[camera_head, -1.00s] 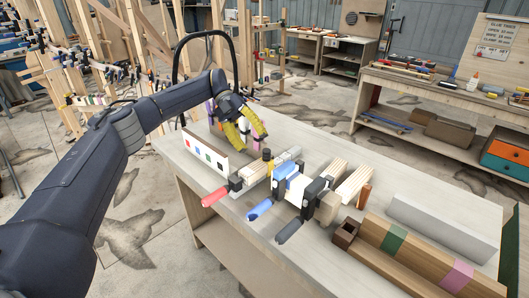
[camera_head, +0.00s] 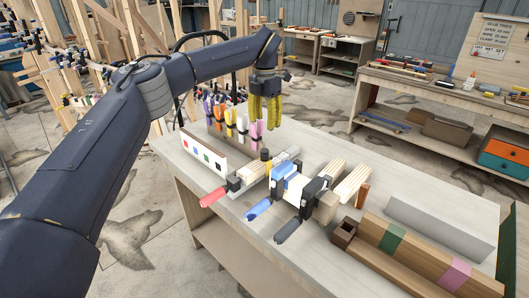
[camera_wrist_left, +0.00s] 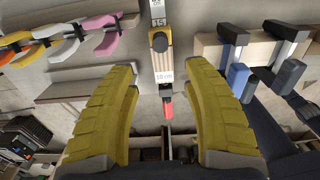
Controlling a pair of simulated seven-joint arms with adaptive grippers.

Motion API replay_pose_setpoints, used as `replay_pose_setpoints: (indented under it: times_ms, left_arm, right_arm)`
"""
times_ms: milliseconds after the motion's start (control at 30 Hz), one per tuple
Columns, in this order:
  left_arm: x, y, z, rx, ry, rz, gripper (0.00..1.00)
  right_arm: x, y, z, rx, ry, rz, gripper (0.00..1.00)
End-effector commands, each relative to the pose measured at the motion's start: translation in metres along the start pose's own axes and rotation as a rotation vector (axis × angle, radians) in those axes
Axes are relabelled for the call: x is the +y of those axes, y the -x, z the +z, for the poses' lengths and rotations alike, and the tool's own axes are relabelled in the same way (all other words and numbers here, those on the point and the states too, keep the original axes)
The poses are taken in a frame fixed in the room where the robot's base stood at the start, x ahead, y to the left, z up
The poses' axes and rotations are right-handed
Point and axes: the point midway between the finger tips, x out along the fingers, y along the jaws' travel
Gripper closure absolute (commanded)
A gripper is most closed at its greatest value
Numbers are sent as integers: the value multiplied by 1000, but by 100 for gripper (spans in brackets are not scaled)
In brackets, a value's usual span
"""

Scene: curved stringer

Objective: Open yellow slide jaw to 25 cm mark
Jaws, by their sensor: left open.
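The clamp with the red handle (camera_head: 213,196) lies on the workbench (camera_head: 330,142). Its yellow slide jaw (camera_head: 268,166) with a black knob sits on the bar. More marks (camera_wrist_left: 157,20) show farther up the bar, too small to read surely. My left gripper (camera_head: 265,118) is open and empty, its yellow fingers pointing down above the bench, apart from the jaw. The right gripper is not in view.
Blue-handled clamps (camera_head: 260,209) grip wood just right of the red-handled clamp. Several small coloured clamps (camera_head: 230,120) stand in a row behind it. A white board with coloured squares (camera_head: 205,155) is at the left edge. Wood beams (camera_head: 425,255) lie at the front right.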

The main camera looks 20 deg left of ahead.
Motion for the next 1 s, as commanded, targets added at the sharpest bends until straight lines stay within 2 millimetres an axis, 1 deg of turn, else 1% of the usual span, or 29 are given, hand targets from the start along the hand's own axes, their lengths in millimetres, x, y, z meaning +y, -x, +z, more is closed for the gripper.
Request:
replay_pose_setpoints:
  times_ms: [33,300,533,733,1000]
  left_arm:
    - [0,-12,-1,2,-2,-2,51]
    - [-1,-61,0,2,-1,-3,51]
    - [-1,-96,0,2,-1,-3,51]
    - [-1,-116,0,0,0,-2,51]
    - [-1,-126,0,0,1,-2,51]
  right_arm:
    - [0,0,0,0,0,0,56]
    - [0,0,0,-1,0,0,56]
    - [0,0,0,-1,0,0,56]
    - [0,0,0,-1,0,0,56]
    - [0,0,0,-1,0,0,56]
